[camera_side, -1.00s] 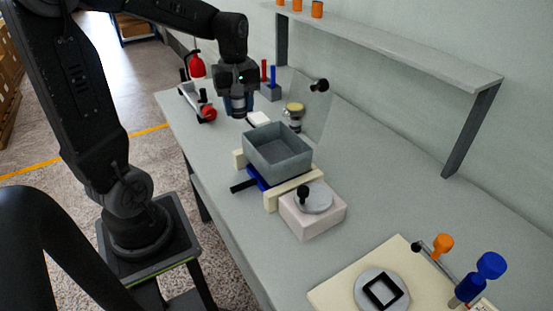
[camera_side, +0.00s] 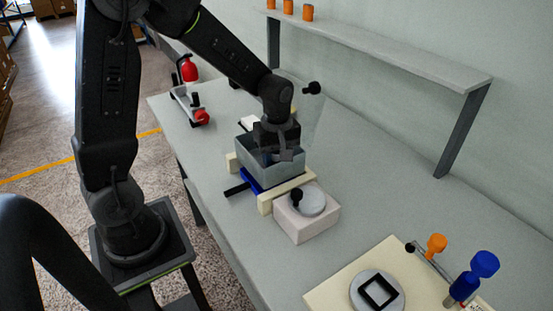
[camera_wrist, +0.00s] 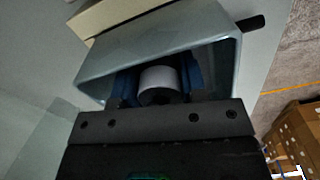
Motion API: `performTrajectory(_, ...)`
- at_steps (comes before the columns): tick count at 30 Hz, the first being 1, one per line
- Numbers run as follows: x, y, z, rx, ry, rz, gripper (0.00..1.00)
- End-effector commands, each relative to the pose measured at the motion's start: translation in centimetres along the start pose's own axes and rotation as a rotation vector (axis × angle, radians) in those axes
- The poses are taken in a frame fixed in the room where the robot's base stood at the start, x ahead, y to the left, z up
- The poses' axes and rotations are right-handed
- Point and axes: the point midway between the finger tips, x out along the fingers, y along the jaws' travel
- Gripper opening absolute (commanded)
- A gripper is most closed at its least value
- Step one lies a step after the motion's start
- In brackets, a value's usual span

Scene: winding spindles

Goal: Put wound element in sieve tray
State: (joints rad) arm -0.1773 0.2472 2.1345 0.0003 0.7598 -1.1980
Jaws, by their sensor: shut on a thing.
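The sieve tray is the open grey box (camera_side: 262,168) on cream supports in the side view, and its walls fill the middle of the wrist view (camera_wrist: 228,62). My gripper (camera_side: 284,154) is over the tray with its fingers reaching down into the opening. In the wrist view my gripper (camera_wrist: 158,92) has its two blue fingers on either side of the wound element (camera_wrist: 159,77), a whitish short cylinder with a dark underside. The gripper is shut on it. Whether the element touches the tray floor cannot be told; in the side view it is hidden.
A pale block with a round disc (camera_side: 312,203) and black knob stands just in front of the tray. A cream board (camera_side: 330,293) with a ring and orange and blue handles lies front right. A red-handled fixture (camera_side: 191,95) stands at the back left. A shelf (camera_side: 400,50) runs along the wall.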

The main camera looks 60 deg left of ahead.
Motion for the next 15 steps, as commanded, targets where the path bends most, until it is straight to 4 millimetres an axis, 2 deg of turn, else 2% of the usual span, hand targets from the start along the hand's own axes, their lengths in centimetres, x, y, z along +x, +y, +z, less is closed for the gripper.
performTrajectory(3,0.94,-0.01,-0.03,-0.001,0.001,0.0,0.15)
performTrajectory(14,1.27,-0.01,-0.05,0.0,0.001,0.001,0.15)
performTrajectory(15,1.35,-0.02,-0.05,0.0,0.001,0.001,0.4)
